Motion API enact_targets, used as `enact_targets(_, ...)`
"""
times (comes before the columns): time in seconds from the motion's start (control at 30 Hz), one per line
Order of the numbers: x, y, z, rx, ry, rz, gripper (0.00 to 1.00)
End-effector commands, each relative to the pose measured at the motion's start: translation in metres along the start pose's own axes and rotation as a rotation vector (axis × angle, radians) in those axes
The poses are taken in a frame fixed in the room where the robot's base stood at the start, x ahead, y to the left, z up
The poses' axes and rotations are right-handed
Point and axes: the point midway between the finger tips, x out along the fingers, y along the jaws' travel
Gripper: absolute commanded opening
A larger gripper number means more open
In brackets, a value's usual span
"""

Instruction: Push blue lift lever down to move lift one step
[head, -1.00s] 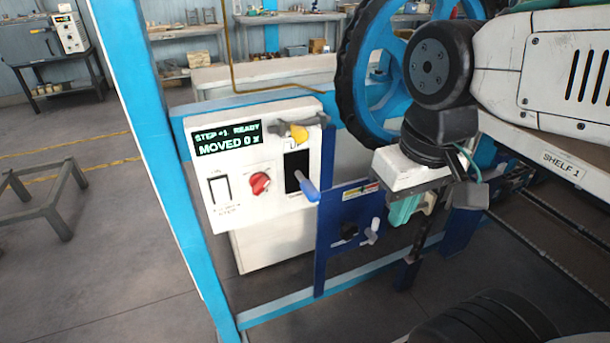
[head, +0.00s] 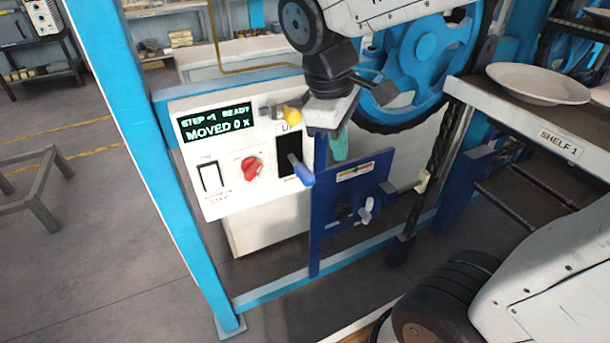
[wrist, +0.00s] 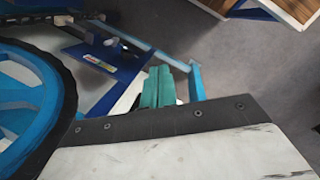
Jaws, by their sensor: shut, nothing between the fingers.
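The blue lift lever (head: 301,171) sticks out from a dark slot in the white control panel (head: 229,187), its rounded blue end tilted toward the lower right. The panel's display (head: 217,122) reads "STEP +1 READY" and "MOVED 0 x". My gripper (head: 340,146) has teal fingers pointing down, just right of the panel and a little above and right of the lever. The fingers are shut, empty and apart from the lever. In the wrist view the gripper (wrist: 158,86) shows closed together; I cannot make out the lever there.
A red knob (head: 251,167), a white switch (head: 210,178) and a yellow-tipped handle (head: 291,114) are on the panel. A dark blue plate (head: 331,212) with a small white lever stands below my gripper. A blue wheel (head: 440,65) and shelf with plates (head: 538,84) lie right.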

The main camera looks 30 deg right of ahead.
Motion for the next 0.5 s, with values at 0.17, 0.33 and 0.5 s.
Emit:
enact_targets(0.17, 0.020, 0.017, -0.071, -0.410, -0.124, 0.055, 0.00)
enact_targets(0.33, 0.037, 0.021, -0.118, -0.677, -0.203, 0.084, 0.00)
enact_targets(0.5, 0.045, 0.022, -0.135, -0.778, -0.233, 0.093, 0.00)
